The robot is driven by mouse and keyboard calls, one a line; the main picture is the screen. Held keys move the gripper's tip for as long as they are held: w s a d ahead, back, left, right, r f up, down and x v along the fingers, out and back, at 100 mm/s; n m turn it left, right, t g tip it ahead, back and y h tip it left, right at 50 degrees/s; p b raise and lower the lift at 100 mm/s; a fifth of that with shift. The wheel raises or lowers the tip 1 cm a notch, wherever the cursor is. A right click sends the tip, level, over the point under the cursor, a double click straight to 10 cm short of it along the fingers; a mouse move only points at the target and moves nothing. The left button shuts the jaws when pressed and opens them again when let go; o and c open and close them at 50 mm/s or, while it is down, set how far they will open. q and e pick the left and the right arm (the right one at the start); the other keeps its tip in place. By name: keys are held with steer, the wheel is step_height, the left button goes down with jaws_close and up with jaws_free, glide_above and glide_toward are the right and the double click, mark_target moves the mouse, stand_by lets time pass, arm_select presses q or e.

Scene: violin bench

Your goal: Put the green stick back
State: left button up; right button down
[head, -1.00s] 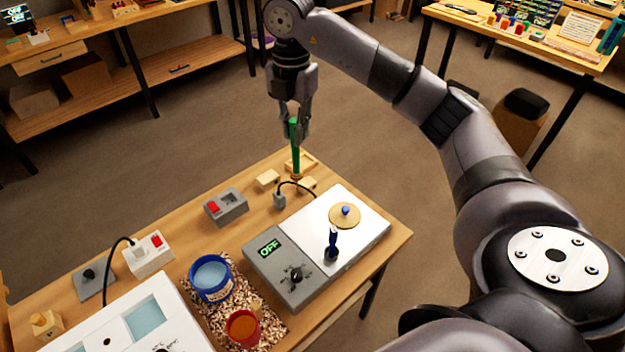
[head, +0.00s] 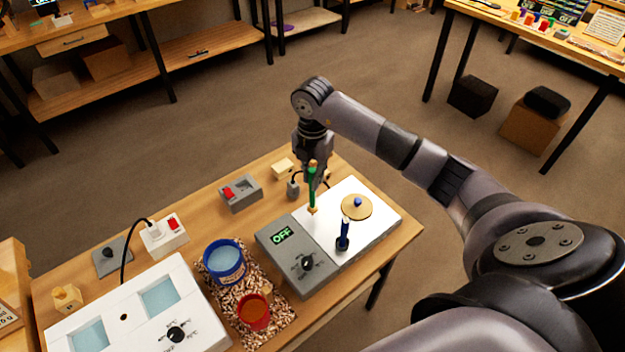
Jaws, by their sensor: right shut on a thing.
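The green stick (head: 312,195) hangs upright in my right gripper (head: 313,178), which is shut on its upper part. Its tan lower tip appears over the back left part of the white plate (head: 365,205) of the grey device; I cannot tell whether it touches. My gripper and wrist hide much of the table's back corner. My left gripper is not in view.
The device's grey panel (head: 283,236) reads OFF. A blue pot (head: 224,262) and a red pot (head: 254,311) stand on a speckled mat. A grey switch box (head: 241,193), a white socket box (head: 164,237) and a pale wooden block (head: 283,168) are nearby.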

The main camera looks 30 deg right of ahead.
step_height(320, 180, down, 3)
steer(key=shift+r, duration=0.1)
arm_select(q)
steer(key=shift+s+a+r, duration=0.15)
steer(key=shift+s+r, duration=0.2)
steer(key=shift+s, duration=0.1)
arm_select(e)
steer(key=shift+f, duration=0.2)
steer(key=c, duration=1.6)
jaws_free()
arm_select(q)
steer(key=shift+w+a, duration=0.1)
arm_select(e)
steer(key=shift+o, duration=0.2)
steer(key=shift+r, duration=0.1)
